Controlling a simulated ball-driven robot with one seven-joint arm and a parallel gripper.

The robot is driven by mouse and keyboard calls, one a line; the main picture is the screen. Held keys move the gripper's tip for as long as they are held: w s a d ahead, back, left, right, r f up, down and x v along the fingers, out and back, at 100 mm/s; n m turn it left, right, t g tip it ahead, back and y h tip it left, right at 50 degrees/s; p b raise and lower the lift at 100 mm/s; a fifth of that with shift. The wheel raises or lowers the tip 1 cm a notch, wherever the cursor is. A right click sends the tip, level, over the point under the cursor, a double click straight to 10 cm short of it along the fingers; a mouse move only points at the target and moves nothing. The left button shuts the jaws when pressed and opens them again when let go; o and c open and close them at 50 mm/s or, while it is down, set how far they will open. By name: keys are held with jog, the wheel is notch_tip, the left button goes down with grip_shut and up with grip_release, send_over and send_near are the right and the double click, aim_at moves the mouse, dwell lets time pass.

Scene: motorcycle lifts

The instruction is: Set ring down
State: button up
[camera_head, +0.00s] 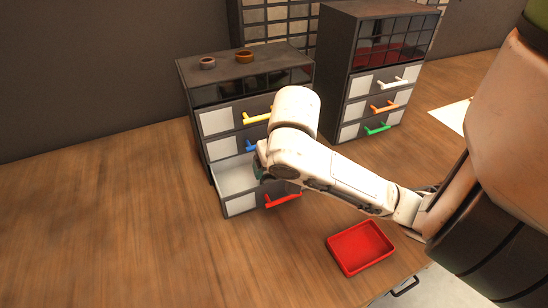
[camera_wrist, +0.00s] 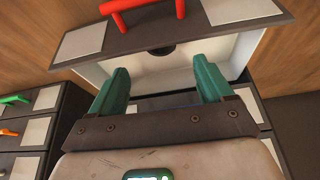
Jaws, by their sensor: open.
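The bottom drawer (camera_head: 237,177) of the left cabinet is pulled open, with a red handle (camera_head: 283,200) and a pale interior. A small dark round thing that looks like a ring (camera_wrist: 160,50) lies in the drawer near its front panel in the wrist view. My gripper (camera_wrist: 160,72) has its two green fingers spread wide over the drawer, with nothing between them. The dark ring shows just beyond the fingertips, apart from both. In the head view my gripper (camera_head: 262,168) is mostly hidden behind my arm. A grey-purple ring (camera_head: 207,63) and an orange-brown ring (camera_head: 243,56) lie on the cabinet top.
The left cabinet (camera_head: 230,74) also has drawers with yellow and blue handles. A second cabinet (camera_head: 346,50) with white, orange and green handles stands to its right. A red tray (camera_head: 360,247) sits near the front edge. The wooden surface (camera_head: 110,220) at left is clear.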

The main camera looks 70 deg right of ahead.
jog(key=shift+p+v, duration=2)
jog(key=shift+p, duration=0.25)
jog(key=shift+c, duration=0.2)
